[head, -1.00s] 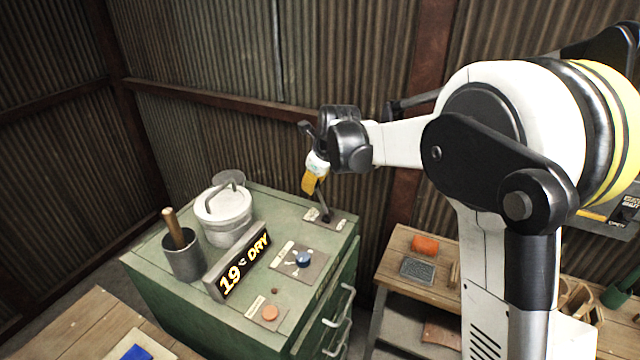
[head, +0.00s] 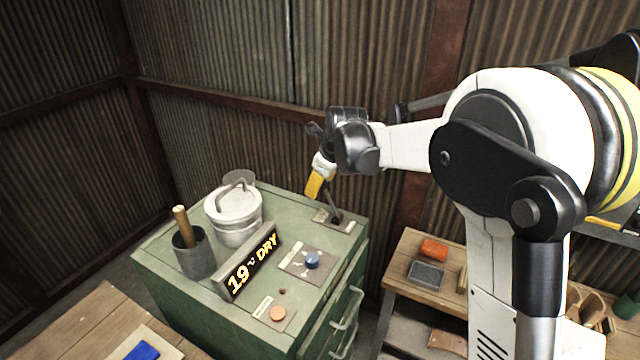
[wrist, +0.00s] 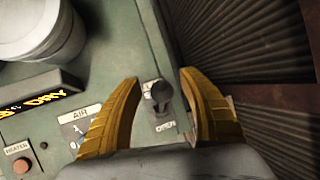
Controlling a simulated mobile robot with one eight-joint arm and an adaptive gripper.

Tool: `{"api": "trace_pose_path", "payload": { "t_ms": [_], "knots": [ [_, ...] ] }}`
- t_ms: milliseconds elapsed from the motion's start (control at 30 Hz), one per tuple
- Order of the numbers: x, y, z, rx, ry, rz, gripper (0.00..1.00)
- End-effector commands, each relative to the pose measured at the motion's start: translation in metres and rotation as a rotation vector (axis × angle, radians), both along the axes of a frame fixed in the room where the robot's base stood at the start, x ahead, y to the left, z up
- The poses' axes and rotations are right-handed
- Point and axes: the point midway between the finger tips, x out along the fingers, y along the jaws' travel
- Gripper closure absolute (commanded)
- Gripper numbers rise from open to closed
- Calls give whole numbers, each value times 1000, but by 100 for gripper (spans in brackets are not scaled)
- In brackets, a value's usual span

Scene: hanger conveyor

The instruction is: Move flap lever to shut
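The flap lever (head: 333,206) is a dark stick on a small plate at the back right corner of the green cabinet top. In the wrist view its dark knob (wrist: 158,92) shows between my two yellow fingers, with clear space on both sides. The lever's plate carries the word OPEN (wrist: 166,126) on the side nearer my gripper. My gripper (head: 315,190) is open, pointing down at the lever. Whether the fingers reach down to the knob's height cannot be told. Any label at the other end of the plate is not readable.
A corrugated wall (head: 240,60) rises behind. A wooden bench (head: 405,262) stands right.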

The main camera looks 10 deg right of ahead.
Motion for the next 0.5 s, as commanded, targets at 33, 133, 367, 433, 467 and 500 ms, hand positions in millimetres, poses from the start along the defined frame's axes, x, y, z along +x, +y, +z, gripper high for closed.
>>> {"api": "trace_pose_path", "payload": {
  "t_ms": [33,133,367,433,467,500],
  "knots": [
    [0,0,0,-1,1,0,51],
    [-2,-1,3,-1,1,0,51],
    [-20,-7,39,-1,1,0,51],
    [-27,-9,53,-1,1,0,51],
    [-30,-10,59,0,1,0,51],
    [-34,-11,67,0,1,0,51]
  ]
}}
